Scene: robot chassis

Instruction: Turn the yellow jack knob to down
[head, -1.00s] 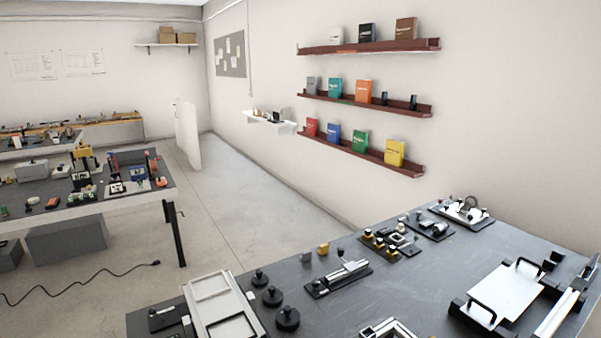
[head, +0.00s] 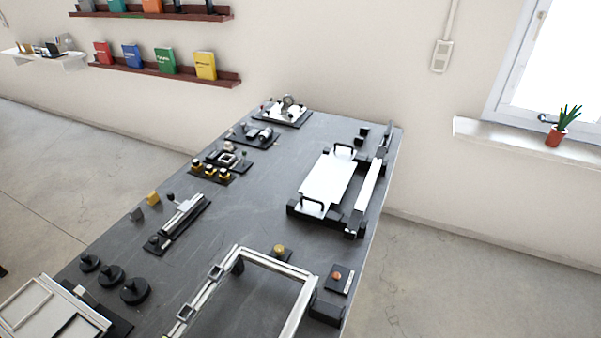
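Several yellow-topped knobs (head: 210,171) also stand in a row on a black plate farther back; I cannot tell for certain which one is the jack knob. Neither of my grippers shows in the head view.
The dark workbench (head: 250,207) holds a white plate with black handles (head: 327,180), a silver slide unit (head: 181,220), round black weights (head: 135,290) and an orange knob on a black base (head: 337,275). Open floor lies on both sides. A plant (head: 561,125) stands on the windowsill.

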